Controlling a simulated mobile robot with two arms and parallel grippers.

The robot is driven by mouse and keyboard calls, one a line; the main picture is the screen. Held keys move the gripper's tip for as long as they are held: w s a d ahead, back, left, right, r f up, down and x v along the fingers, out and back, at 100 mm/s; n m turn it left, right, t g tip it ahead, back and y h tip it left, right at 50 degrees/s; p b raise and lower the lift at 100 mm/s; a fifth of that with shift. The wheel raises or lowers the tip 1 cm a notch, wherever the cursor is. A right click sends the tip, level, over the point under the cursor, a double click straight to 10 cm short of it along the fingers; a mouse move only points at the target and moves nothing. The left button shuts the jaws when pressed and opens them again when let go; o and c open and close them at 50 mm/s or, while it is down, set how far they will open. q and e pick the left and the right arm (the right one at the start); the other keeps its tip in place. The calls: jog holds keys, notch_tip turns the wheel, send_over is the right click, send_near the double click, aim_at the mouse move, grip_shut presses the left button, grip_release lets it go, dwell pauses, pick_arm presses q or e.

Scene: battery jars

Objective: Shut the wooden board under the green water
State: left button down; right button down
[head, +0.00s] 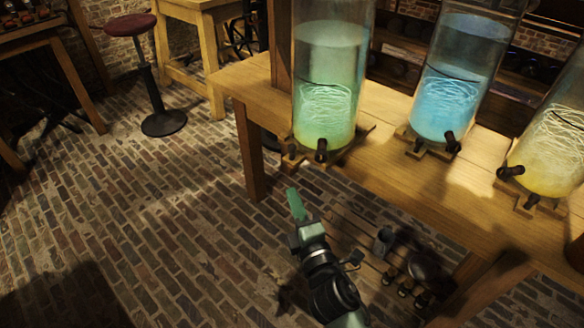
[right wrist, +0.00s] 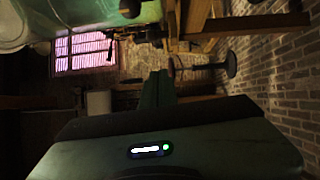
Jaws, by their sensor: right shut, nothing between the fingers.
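The jar of green water (head: 328,110) stands upright near the left end of the wooden table. A small wooden board (head: 292,160) shows under its base, jutting out at the front left, beside the jar's dark tap (head: 321,150). How far the board is out cannot be told. My right gripper (head: 296,204) is shut and empty, below and in front of the board, apart from it in the picture. Its green fingers (right wrist: 158,90) also show together in the right wrist view, where a pale jar fills the upper left corner. My left gripper is not in view.
Jars of blue water (head: 440,105) and yellow water (head: 550,150) stand farther right on the table (head: 395,185), each with dark taps. A round stool (head: 150,75) stands at the far left. The brick floor (head: 150,220) left of my arm is clear.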

aim_at(292, 165)
jog(key=w, duration=1)
jog(key=shift+w+a+r, duration=0.25)
jog(key=shift+w, duration=0.2)
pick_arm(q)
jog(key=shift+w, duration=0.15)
pick_arm(e)
jog(key=shift+d, duration=0.1)
